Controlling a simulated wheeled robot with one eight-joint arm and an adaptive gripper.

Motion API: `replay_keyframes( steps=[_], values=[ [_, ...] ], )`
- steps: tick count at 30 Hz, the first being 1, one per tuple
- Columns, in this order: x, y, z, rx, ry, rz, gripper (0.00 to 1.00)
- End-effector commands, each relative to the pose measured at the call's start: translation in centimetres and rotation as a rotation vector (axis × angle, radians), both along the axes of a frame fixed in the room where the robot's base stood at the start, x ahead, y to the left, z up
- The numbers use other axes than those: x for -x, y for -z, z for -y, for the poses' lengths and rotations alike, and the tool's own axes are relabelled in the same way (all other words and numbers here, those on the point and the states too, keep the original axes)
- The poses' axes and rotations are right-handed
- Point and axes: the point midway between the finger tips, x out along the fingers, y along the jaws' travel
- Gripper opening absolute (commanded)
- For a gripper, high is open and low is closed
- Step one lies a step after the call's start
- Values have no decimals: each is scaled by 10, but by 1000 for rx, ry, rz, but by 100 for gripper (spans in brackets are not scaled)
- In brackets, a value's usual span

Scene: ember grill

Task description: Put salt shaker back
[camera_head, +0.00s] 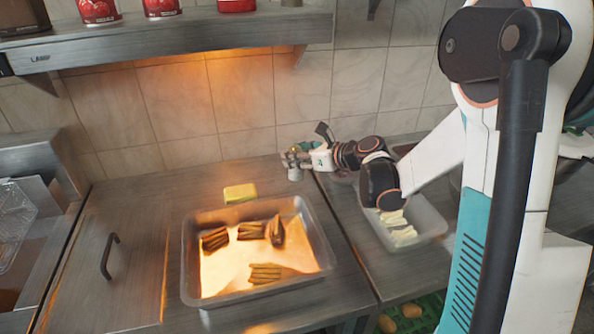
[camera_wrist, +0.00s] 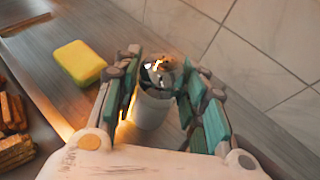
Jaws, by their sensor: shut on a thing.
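The salt shaker (camera_wrist: 153,108) has a pale body and a shiny metal top. It stands upright between the fingers of my gripper (camera_wrist: 160,72) in the wrist view. My gripper (camera_head: 291,159) is shut on it, with one finger on each side. In the head view the shaker (camera_head: 295,173) is small, at the back of the counter near the tiled wall, and the fingers partly hide it. It appears to be at or just above the counter; I cannot tell whether its base touches.
A yellow-and-green sponge (camera_head: 240,193) lies left of the shaker. A metal tray (camera_head: 187,262) with several bundles of brown sticks is in front. A clear container (camera_head: 428,222) with pale pieces stands right. A shelf (camera_head: 190,38) with red cans hangs above. Counter left of the sponge is clear.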

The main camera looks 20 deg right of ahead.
Motion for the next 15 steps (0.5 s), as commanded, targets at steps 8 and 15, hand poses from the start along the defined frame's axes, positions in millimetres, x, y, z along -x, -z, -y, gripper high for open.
replay_keyframes(
  steps=[8, 15],
  values=[
    [0, 36, 0, 0, 0, 0, 8],
    [0, 41, 0, 0, 0, 0, 8]
  ],
)
